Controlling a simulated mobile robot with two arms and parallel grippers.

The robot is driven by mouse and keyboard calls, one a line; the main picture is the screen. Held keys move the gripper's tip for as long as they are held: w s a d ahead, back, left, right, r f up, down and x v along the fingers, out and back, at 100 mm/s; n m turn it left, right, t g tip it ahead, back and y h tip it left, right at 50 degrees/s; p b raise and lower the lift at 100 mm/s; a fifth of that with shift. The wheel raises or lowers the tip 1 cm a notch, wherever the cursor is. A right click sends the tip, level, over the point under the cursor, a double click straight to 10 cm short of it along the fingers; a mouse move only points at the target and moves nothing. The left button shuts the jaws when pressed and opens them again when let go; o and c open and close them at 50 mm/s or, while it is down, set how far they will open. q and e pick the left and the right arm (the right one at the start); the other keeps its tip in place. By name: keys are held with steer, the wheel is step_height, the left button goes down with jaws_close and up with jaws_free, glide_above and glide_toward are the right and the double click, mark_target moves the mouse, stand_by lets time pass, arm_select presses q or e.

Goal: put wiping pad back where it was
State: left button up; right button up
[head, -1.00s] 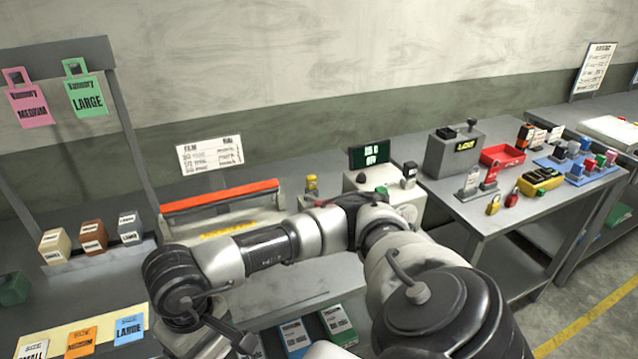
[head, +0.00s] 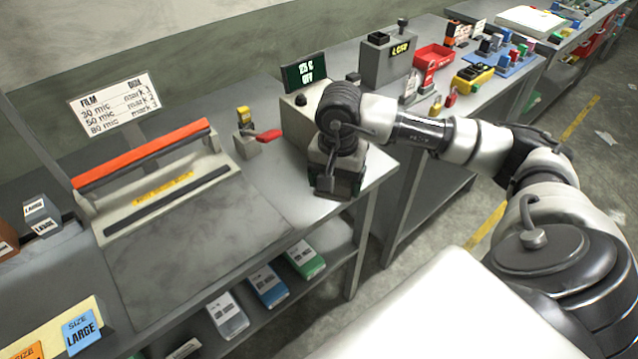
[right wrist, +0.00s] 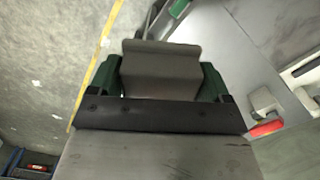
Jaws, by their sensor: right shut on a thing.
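My right gripper (head: 333,188) hangs over the front right corner of the grey bench, pointing down. In the right wrist view, its dark green fingers (right wrist: 160,85) are shut on a grey block, apparently the wiping pad (right wrist: 160,68). In the head view the pad is mostly hidden by the gripper, so I cannot tell whether it touches the bench. My left gripper is not in view.
The sealer with an orange bar (head: 145,155) stands left on the bench (head: 180,245). A red-handled tool (head: 268,136) and a green display (head: 305,72) are near the gripper. The neighbouring table holds a red tray (head: 434,57). Boxes (head: 268,286) lie on the lower shelf.

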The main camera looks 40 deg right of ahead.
steer(key=d+m, duration=0.6)
steer(key=d, duration=0.2)
steer(key=w+a+f+p, duration=0.1)
steer(key=w+a+f, duration=0.1)
steer(key=w, duration=0.1)
steer(key=w+a+f+p, duration=0.1)
steer(key=w+a+f, duration=0.1)
steer(key=w, duration=0.1)
steer(key=w+a+f+p, duration=0.1)
steer(key=w+a, duration=0.1)
steer(key=w, duration=0.1)
steer(key=shift+w+a+f, duration=0.3)
steer(key=shift+w+f, duration=0.05)
steer(key=shift+f, duration=0.05)
steer(key=shift+w+a+f, duration=0.1)
steer(key=shift+w+f, duration=0.05)
steer(key=shift+f, duration=0.05)
step_height(320, 180, down, 3)
steer(key=shift+f+p, duration=0.1)
steer(key=shift+p, duration=0.7)
steer(key=shift+f, duration=0.3)
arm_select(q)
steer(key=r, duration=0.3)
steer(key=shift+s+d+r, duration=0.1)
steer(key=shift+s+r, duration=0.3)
arm_select(e)
steer(key=shift+f, duration=0.1)
